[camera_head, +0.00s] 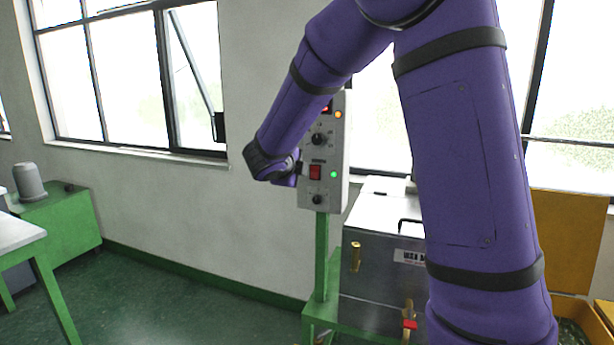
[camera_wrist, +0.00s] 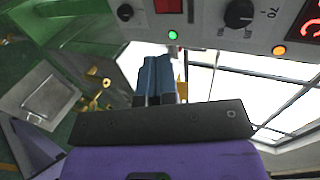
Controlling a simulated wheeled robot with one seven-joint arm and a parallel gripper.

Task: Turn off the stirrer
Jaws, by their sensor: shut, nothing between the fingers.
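A light grey control box (camera_head: 341,150) stands on a green post. On its lower half is a red rocker switch (camera_head: 315,172) with a lit green lamp (camera_head: 333,174) beside it and a black knob (camera_head: 317,199) below. In the wrist view the red switch (camera_wrist: 168,6) is at the top edge, above the green lamp (camera_wrist: 172,34). My gripper (camera_wrist: 154,62) is shut and empty, its blue fingers pointing at the box near the lamp and switch. I cannot tell whether they touch it. In the head view my wrist hides most of the gripper.
Higher on the box are another black knob (camera_head: 319,139), a lit orange lamp (camera_head: 338,114) and a red display (camera_head: 327,107), partly behind my arm. A metal tank (camera_head: 380,225) with brass taps stands to the right. Open floor (camera_head: 180,300) lies to the left.

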